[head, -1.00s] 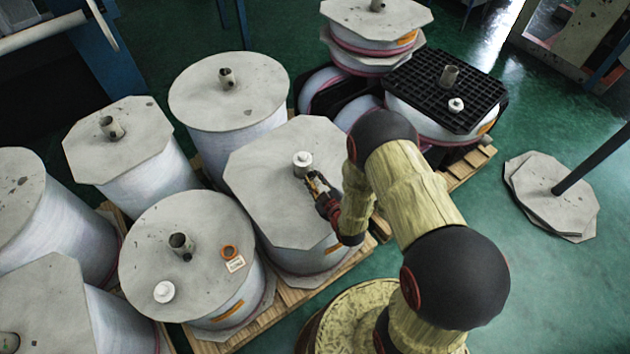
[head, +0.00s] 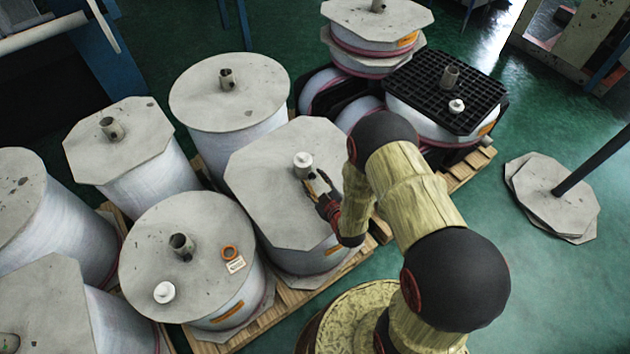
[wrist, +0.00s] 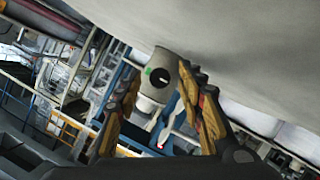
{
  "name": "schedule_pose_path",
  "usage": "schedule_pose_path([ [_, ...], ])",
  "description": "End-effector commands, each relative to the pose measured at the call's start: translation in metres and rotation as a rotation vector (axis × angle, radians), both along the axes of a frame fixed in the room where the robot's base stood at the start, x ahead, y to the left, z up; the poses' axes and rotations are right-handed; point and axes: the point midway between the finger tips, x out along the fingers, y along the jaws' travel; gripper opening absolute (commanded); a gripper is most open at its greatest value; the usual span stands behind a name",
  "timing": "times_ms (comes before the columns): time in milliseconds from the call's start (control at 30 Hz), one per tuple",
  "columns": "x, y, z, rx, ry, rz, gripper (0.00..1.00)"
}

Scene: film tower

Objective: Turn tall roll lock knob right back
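The tall roll (head: 275,225) stands in the middle of the head view under a grey octagonal cover. My gripper (head: 318,184) is just in front of the knob in the head view. In the wrist view my gripper (wrist: 165,95) is open, with one finger on each side of the knob's line. I cannot tell whether either finger touches it.
The grey cover (wrist: 240,45) fills the upper right of the wrist view, close to the fingers. Another roll (head: 190,250) carries a white knob (head: 164,292) and an orange ring (head: 230,253). A black grid pallet (head: 445,85) stands behind.

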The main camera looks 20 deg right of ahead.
Motion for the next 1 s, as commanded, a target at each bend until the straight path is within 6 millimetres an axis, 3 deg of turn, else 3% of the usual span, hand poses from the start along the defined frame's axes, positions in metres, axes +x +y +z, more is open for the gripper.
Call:
schedule_pose_path([
  [167, -0.012, -0.002, 0.004, 0.000, 0.001, -0.002, 0.39],
  [700, -0.102, -0.011, 0.035, 0.000, 0.000, -0.002, 0.39],
  [1000, -0.113, -0.012, 0.039, 0.000, 0.000, 0.000, 0.39],
])
